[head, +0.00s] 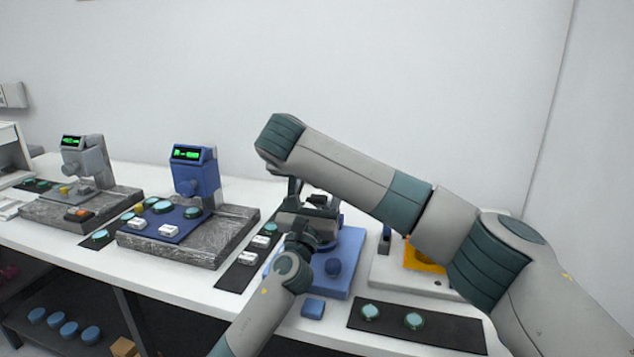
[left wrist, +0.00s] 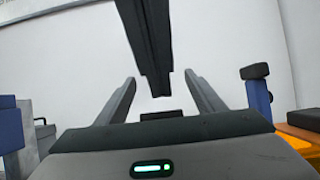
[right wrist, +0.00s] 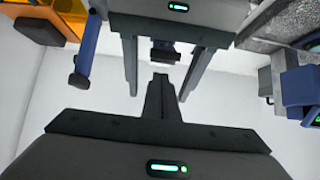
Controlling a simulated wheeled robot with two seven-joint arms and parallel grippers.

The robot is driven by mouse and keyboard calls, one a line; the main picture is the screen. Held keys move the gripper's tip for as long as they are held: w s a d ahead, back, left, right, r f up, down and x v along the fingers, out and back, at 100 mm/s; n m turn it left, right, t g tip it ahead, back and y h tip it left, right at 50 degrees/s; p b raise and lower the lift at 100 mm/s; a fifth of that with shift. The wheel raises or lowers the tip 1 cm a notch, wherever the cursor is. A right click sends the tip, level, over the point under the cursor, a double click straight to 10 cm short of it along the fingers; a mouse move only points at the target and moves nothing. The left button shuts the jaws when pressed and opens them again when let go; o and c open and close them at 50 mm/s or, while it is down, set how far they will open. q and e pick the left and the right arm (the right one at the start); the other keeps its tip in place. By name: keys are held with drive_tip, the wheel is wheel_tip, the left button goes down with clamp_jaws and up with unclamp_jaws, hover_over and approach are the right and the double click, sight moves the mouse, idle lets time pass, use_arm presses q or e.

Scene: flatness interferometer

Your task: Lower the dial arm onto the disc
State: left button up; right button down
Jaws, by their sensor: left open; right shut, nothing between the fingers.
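My two grippers meet above the blue instrument base (head: 343,283) in the head view. My left gripper (head: 310,222) is open; its spread fingers (left wrist: 162,82) show in the left wrist view. A small dark block (left wrist: 160,116) shows between them and also in the right wrist view (right wrist: 165,53). I cannot tell whether it belongs to the dial arm. My right gripper (head: 294,190) is shut and empty, its joined fingertips (right wrist: 160,78) pointing towards the left gripper. The grippers hide the instrument's upper part. I cannot make out the dial arm or a disc under it.
A blue block (head: 313,308) lies in front. Right stands a white base (head: 390,275) with an orange part (head: 425,260) and a dark-topped blue post (head: 385,240). Teal-rimmed discs (head: 413,321) lie on a black mat (head: 440,337). Instruments with green displays (head: 187,153) stand left.

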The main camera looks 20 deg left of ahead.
use_arm(q)
drive_tip(key=v, duration=1)
drive_tip(key=shift+s, duration=0.15)
